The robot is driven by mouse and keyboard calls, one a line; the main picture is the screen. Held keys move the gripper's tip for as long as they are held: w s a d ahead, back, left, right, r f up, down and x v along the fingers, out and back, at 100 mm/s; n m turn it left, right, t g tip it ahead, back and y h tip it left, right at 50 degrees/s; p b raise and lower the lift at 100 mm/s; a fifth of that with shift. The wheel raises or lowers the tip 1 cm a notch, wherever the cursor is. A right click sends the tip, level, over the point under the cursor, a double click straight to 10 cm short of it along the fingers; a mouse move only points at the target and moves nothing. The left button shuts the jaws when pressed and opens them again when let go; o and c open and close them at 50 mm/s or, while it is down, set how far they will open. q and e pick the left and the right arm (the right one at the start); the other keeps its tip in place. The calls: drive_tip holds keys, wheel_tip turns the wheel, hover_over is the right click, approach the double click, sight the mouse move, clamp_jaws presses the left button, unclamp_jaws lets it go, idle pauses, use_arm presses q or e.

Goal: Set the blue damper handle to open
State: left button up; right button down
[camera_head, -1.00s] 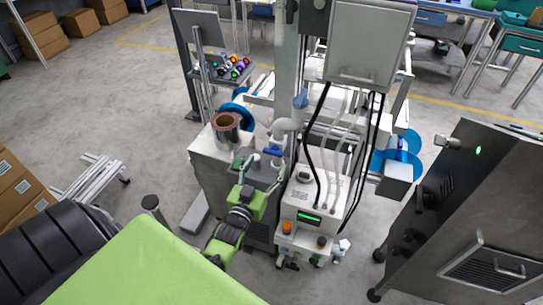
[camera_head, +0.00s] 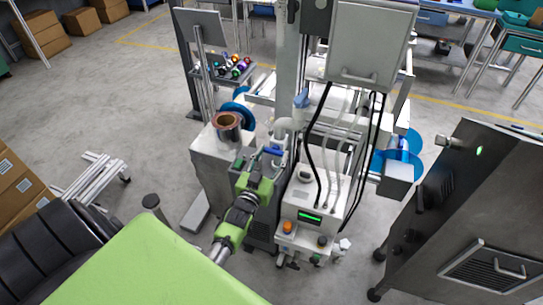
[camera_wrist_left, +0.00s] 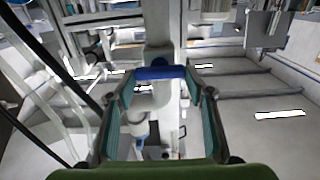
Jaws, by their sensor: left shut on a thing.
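The blue damper handle (camera_head: 273,150) is on the pale machine in the middle of the head view, just right of the copper-coloured reel cup. In the left wrist view the handle (camera_wrist_left: 160,73) is a short blue bar lying crosswise between the fingertips. My left gripper (camera_head: 268,160) reaches up to it from below and is shut on it; its two fingers (camera_wrist_left: 160,82) stand at either end of the bar. The fingers partly hide the handle's mount in the head view. My right gripper is not in view.
A copper-rimmed cup (camera_head: 227,122) stands left of the handle. A white control box (camera_head: 310,205) with a green display, black cables and pale pipes is close on the right. A dark metal cabinet (camera_head: 470,220) stands at the right.

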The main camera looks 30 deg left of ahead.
use_arm(q)
drive_tip(key=shift+m, duration=0.4)
drive_tip(key=shift+d+m, duration=0.1)
drive_tip(key=shift+m, duration=1.6)
drive_tip(key=m, duration=0.4)
drive_tip(key=shift+d+f+m+b, duration=0.1)
drive_tip(key=shift+d+m+b, duration=0.05)
drive_tip(key=shift+m+b, duration=0.15)
drive_tip(key=m+b, duration=0.1)
drive_tip(key=m, duration=0.3)
drive_tip(key=shift+f+m, duration=0.15)
drive_tip(key=shift+m, duration=0.15)
drive_tip(key=shift+m+b, duration=1.15)
drive_tip(key=shift+m, duration=1.15)
drive_tip(key=o, duration=1.1)
drive_tip(key=shift+d, duration=0.1)
